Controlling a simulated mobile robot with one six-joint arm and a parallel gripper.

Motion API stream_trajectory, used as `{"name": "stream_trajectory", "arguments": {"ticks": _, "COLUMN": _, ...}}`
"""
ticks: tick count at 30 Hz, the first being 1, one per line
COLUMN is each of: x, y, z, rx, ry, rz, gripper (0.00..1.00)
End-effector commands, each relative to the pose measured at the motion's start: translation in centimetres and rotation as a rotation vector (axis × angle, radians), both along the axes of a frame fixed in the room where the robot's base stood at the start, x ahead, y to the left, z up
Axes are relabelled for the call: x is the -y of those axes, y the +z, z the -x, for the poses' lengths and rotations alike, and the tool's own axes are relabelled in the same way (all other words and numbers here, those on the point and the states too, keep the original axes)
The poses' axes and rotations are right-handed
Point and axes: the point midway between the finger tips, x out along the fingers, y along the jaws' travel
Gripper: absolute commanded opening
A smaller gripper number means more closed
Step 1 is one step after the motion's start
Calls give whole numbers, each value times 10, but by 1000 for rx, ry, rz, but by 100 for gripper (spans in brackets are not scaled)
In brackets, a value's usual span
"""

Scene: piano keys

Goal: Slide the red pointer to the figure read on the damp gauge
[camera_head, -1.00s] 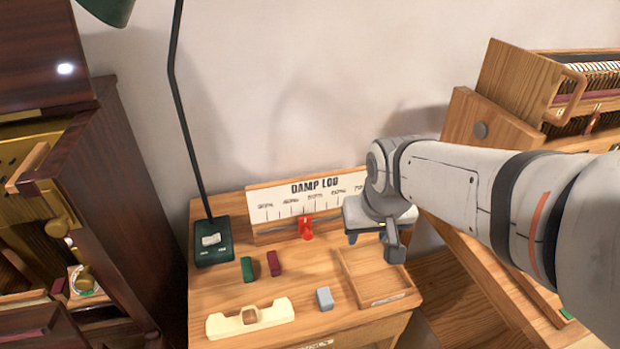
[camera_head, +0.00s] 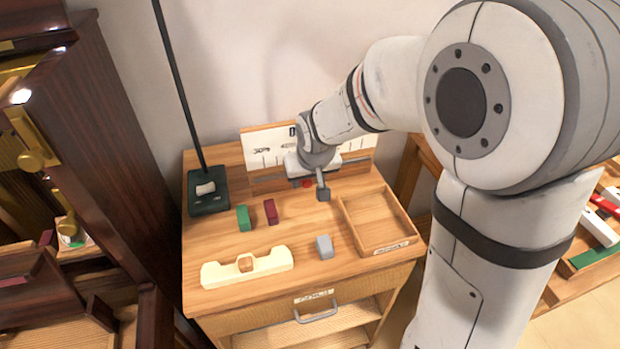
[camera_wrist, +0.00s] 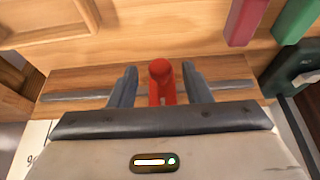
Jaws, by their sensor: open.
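The red pointer (camera_wrist: 161,82) shows in the wrist view between my gripper's two fingers (camera_wrist: 158,84). The gripper is open, with a gap to the pointer on each side. In the head view only a bit of the red pointer (camera_head: 306,183) shows under my gripper (camera_head: 308,188). The pointer is on the slotted wooden scale board (camera_head: 262,150), whose white face has figures and tick marks. My arm hides the middle of the scale. I cannot make out a damp gauge reading; a small whitish and green item (camera_head: 72,239) in the dark cabinet at left is too small to read.
On the desk are a green block (camera_head: 243,217), a dark red block (camera_head: 270,211), a grey block (camera_head: 324,246), a cream holder (camera_head: 246,267) and a wooden tray (camera_head: 350,222). A dark green lamp base (camera_head: 207,203) stands left of the scale.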

Motion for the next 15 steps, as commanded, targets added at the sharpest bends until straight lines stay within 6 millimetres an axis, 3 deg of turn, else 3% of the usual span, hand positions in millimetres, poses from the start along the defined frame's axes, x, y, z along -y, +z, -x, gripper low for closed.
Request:
{"name": "stream_trajectory", "arguments": {"ticks": 9, "x": -1, "y": -3, "z": -1, "rx": 1, "ry": 0, "rz": 0, "gripper": 44}}
{"name": "stream_trajectory", "arguments": {"ticks": 15, "x": -1, "y": -3, "z": -1, "rx": 1, "ry": 0, "rz": -1, "gripper": 28}}
